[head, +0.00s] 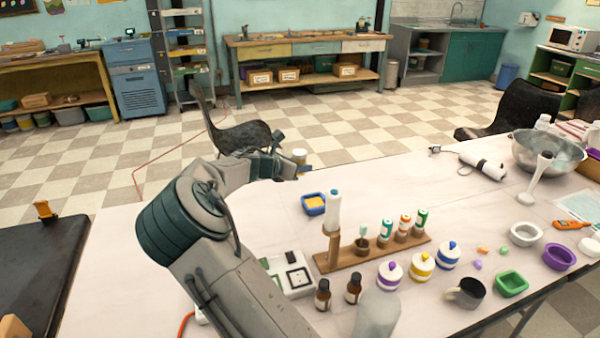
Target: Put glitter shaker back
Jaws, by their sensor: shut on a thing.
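My gripper (291,160) is shut on a small white shaker with a tan top (299,155), seen beyond the table's far edge in the picture. Part of the shaker is hidden by the gripper, and its height above the table is hard to tell. A wooden rack (343,259) stands on the table, to the right of and nearer than my gripper. It bears several small bottles with coloured labels (404,227), a small dark-stemmed tool (362,240) and a taller white bottle with a blue cap (333,211) at its left end.
A blue mold with orange contents (314,204) lies behind the rack. A scale (291,274), two brown bottles (323,294), lidded jars (389,275) and a clear bottle (376,314) crowd the front. A dark chair (240,135) stands beyond.

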